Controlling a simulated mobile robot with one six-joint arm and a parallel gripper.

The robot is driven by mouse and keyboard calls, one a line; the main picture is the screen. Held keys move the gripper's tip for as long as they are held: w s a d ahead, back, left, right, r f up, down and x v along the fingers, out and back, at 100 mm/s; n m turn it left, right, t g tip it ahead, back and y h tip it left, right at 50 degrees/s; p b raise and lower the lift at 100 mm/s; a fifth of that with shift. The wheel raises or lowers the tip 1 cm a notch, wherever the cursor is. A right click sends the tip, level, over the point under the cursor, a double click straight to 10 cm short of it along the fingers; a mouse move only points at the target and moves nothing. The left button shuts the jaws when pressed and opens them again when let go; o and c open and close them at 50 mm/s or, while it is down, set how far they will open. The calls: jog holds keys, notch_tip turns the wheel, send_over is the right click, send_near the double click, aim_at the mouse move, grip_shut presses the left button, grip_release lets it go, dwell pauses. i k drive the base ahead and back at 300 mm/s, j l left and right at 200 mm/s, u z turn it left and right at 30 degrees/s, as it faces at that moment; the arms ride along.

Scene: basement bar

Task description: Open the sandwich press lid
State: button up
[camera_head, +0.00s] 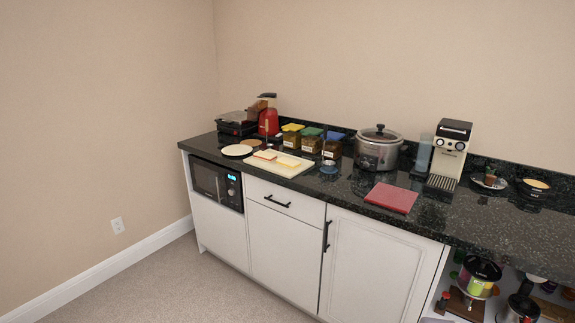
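What looks like the sandwich press (237,128) is a dark, low appliance at the far left end of the black counter, near the corner. Its upper part looks lighter or see-through. It is small in the picture, and I cannot tell how its lid stands or where a handle is. A red appliance (268,121) stands just to its right, close beside it. My gripper and arm are not in view.
The black counter (345,187) runs along the back wall. It holds a cutting board (298,170), a pale round plate (237,150), several lidded jars, a steel cooker (378,150), a red book-like slab (391,197) and a coffee machine (450,150). Carpet (215,285) in front is clear.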

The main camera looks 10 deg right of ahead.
aim_at(237, 120)
jog(key=i+j, duration=0.25)
jog(key=i, duration=0.25)
jog(key=i+j, duration=0.25)
jog(key=i, duration=0.3)
jog(key=i+j, duration=0.25)
jog(key=i, duration=0.25)
jog(key=i+j, duration=0.25)
jog(key=i, duration=0.3)
jog(key=i+j, duration=0.25)
jog(key=i, duration=0.25)
jog(key=i+j, duration=0.25)
jog(key=i, duration=0.25)
jog(key=i+j, duration=0.25)
jog(key=i, duration=0.3)
jog(key=i+j, duration=0.25)
jog(key=i, duration=0.25)
